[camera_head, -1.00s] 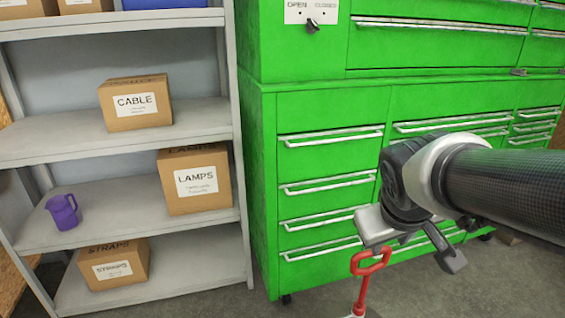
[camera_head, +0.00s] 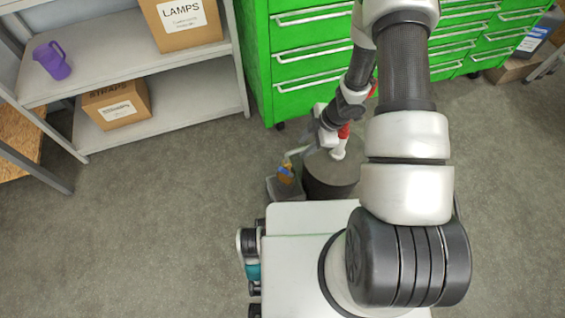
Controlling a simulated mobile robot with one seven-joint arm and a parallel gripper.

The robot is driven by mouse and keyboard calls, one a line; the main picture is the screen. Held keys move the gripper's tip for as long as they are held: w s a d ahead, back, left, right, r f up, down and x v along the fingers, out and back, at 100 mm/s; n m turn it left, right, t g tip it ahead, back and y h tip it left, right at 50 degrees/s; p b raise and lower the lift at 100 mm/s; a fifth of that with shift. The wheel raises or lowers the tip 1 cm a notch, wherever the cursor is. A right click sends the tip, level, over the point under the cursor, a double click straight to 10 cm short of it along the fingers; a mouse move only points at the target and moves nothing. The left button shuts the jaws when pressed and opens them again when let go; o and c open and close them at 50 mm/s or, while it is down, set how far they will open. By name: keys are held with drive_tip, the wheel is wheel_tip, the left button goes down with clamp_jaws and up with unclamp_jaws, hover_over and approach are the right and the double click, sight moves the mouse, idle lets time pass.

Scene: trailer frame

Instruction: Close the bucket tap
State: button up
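No bucket tap can be made out for certain in the head view. A dark round bucket-like body (camera_head: 332,178) stands on the floor just beyond my base, with a flat grey top. A small white and red fitting (camera_head: 341,140) shows above its far side; this may be the tap, but I cannot tell its setting. My gripper (camera_head: 321,135) is beside this fitting, pointing down and to the left. My arm hides part of the area. I cannot tell whether the gripper touches the fitting or how far its fingers are apart.
A grey block (camera_head: 285,188) with a small blue and orange item stands left of the round body. A green drawer cabinet (camera_head: 308,66) is behind. A grey shelf (camera_head: 180,62) with boxes and a purple jug (camera_head: 52,60) is at the left. The left floor (camera_head: 150,220) is clear.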

sight(283, 170)
drive_tip(key=b+x, duration=0.2)
drive_tip(key=x, duration=0.4)
drive_tip(key=s+b+x, duration=0.1)
drive_tip(key=b+x, duration=0.1)
drive_tip(key=x, duration=0.4)
drive_tip(key=s+b+x, duration=0.1)
drive_tip(key=x, duration=0.5)
drive_tip(key=shift+w+a+f+b, duration=0.1)
drive_tip(key=shift+a+f+b, duration=0.05)
drive_tip(key=shift+a+b, duration=0.2)
drive_tip(key=shift+d, duration=0.1)
clamp_jaws()
